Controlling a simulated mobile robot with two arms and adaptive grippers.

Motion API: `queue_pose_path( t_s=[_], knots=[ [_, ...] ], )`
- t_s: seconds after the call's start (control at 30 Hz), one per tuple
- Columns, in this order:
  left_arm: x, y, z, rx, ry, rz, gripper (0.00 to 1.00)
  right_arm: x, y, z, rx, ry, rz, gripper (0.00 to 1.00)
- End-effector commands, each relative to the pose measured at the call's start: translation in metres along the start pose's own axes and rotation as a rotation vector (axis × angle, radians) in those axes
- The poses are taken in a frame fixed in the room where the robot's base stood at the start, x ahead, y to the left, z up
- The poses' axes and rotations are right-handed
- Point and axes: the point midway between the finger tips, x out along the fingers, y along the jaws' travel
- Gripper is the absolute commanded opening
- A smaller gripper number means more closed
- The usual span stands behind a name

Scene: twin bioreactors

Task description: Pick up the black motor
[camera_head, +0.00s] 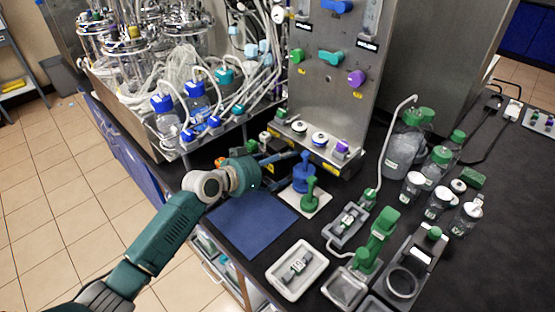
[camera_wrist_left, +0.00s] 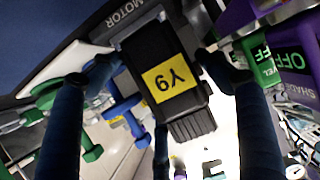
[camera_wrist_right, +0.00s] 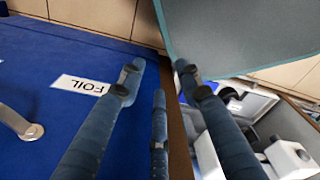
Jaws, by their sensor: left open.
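The black motor (camera_wrist_left: 165,68) shows large in the left wrist view, with a yellow label reading "Y9" and a ribbed end. It sits by a grey holder marked "MOTOR" (camera_wrist_left: 125,17). My left gripper (camera_wrist_left: 157,68) is open, with its blue fingers on either side of the motor; I cannot tell whether they touch it. In the head view my left gripper (camera_head: 282,157) reaches over the bench beside the blue mat, and the motor is hard to make out there. My right gripper (camera_wrist_right: 160,78) is open and empty in the right wrist view; it is outside the head view.
A blue mat (camera_head: 250,225) lies bare in front. Close by stand a blue tool (camera_head: 302,175) and a green tool (camera_head: 311,195) on a white plate. The steel panel (camera_head: 335,90) rises behind. A blue panel labelled "FOIL" (camera_wrist_right: 82,85) is near my right gripper.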

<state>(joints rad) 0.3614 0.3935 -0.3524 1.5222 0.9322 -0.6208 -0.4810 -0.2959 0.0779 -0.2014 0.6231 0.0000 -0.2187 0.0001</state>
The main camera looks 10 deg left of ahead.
Motion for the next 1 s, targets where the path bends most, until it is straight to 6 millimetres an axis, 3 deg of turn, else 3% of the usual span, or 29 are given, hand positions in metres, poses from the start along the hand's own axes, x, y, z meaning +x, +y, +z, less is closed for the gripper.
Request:
queue_pose_path(
  t_s=[0.2, 0.57, 1.0],
  knots=[
    [0.001, 0.000, 0.001, 0.000, -0.001, 0.000, 0.76, 0.000, 0.006, 0.001, 0.001, -0.001, 0.007, 0.34],
    [0.001, 0.000, 0.001, 0.000, -0.001, -0.001, 0.08, 0.000, 0.005, 0.007, 0.001, -0.010, 0.005, 0.34],
    [-0.003, -0.001, -0.014, 0.003, 0.012, -0.002, 0.08, 0.000, 0.000, 0.007, 0.001, -0.011, 0.000, 0.34]
  ],
)
